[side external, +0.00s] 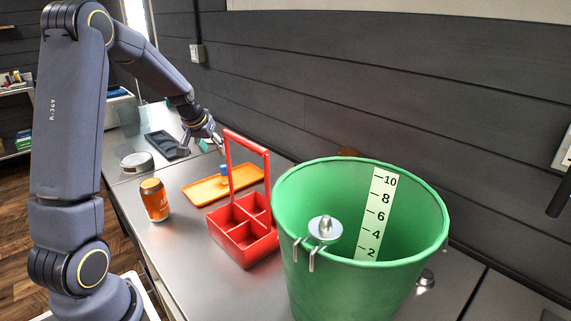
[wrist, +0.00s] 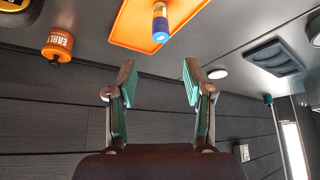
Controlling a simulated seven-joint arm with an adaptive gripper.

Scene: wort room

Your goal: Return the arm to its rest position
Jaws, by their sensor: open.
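My gripper (side external: 214,140) is at the end of my bent arm, above the far part of the bench, near the orange tray. In the wrist view my gripper (wrist: 158,84) has its two green-padded fingers wide apart, with nothing between them. The arm reaches up from the left, over and down toward the bench. The gripper looks clear of the tray and of the small blue-ended bottle (wrist: 160,24) on it.
An orange tray (side external: 197,192), an orange can (side external: 154,201), a red divided carrier (side external: 244,255) with a tall handle and a green bucket (side external: 335,285) stand on the bench. A dark grey tray (side external: 166,146) and a round white-rimmed item (side external: 137,162) lie farther back. A dark plank wall (side external: 400,90) runs behind.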

